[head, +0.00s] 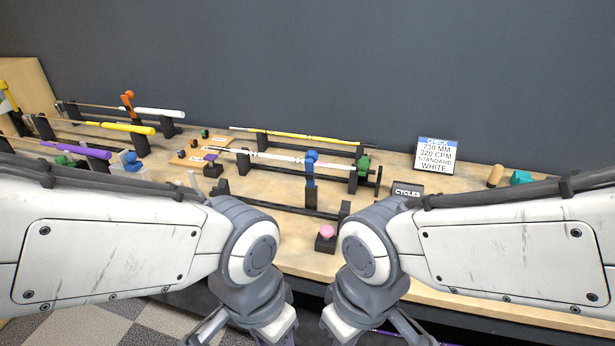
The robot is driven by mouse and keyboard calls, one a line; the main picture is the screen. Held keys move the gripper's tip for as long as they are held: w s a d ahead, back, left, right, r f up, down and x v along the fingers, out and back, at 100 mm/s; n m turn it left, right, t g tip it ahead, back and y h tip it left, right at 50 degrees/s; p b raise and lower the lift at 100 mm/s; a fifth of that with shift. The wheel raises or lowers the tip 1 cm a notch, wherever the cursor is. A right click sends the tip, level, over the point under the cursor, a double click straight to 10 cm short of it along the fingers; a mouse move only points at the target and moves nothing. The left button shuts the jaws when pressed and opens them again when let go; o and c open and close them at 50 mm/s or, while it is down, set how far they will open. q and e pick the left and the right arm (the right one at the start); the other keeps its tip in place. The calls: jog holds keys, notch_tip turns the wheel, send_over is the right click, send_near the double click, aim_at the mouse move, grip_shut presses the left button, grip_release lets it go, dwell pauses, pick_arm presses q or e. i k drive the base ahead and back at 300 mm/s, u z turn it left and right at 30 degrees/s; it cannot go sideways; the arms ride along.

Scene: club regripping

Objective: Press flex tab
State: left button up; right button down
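No part is plainly labelled as the flex tab, so I cannot tell which piece it is. A pink button (326,231) sits on a small dark block at the bench's front edge, beyond the gap between my wrists. A dark box marked CYCLES (407,190) stands to its right. A shaft with white and dark bands (268,158) lies across a black stand, with a blue clamp (310,168) and a green piece (363,164) near its right end. My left gripper (208,335) and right gripper (402,335) are low, before the bench; their fingertips are cut off by the picture's bottom edge.
A sign (436,156) reads 730 MM, 320 CPM, STANDARD, WHITE. A yellow shaft (300,136) lies behind. Clubs with white (152,112), yellow (128,127) and purple (84,151) grips rest in racks at left. The wooden bench (470,290) is bare at front right.

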aim_at(210, 158)
jog(key=u, duration=0.2)
jog(key=i, duration=0.9)
jog(key=z, duration=0.55)
